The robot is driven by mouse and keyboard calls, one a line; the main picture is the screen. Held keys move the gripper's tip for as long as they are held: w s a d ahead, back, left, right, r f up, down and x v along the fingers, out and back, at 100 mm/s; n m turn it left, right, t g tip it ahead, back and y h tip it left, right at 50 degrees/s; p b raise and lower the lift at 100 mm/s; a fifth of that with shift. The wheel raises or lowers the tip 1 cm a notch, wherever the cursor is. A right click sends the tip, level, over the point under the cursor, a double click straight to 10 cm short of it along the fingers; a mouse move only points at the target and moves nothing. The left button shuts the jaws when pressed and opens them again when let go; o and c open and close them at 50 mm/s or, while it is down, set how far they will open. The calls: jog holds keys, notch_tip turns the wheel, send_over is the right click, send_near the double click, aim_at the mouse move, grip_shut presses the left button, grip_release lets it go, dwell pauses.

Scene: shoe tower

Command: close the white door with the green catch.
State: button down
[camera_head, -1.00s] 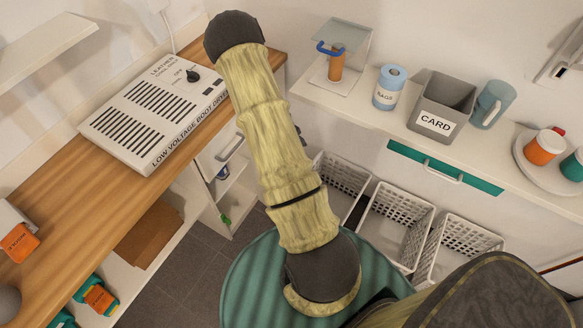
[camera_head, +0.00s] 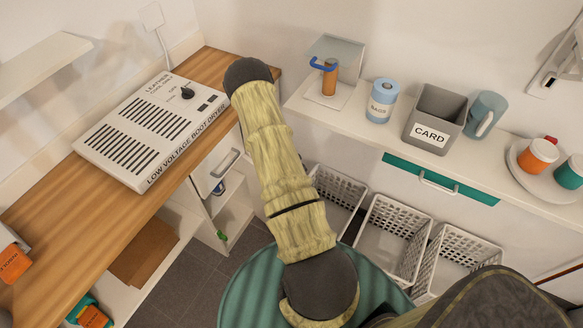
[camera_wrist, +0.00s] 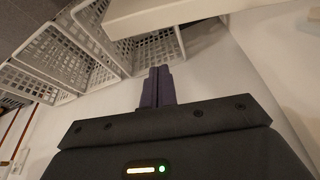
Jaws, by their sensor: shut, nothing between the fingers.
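A white cabinet front (camera_head: 207,172) with a metal bar handle (camera_head: 225,163) is below the right end of the wooden counter. A small green catch (camera_head: 222,236) shows lower down, by a white upright edge. White shelves and a blue item (camera_head: 219,187) show beside it, so the cabinet stands at least partly open. My arm hides part of this area, and the door's exact angle is unclear. My gripper is hidden in the head view.
The wooden counter (camera_head: 60,215) carries a white boot dryer (camera_head: 150,130). A green round top (camera_head: 262,290) is in front.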

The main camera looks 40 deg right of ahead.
jog(key=shift+s+a+f+p, duration=0.1)
jog(key=shift+s+a+p, duration=0.1)
jog(key=shift+a, duration=0.8)
jog(key=shift+s+a+f+p, duration=0.1)
jog(key=shift+s+a+p, duration=0.1)
jog(key=shift+a, duration=0.75)
jog(key=shift+a, duration=0.1)
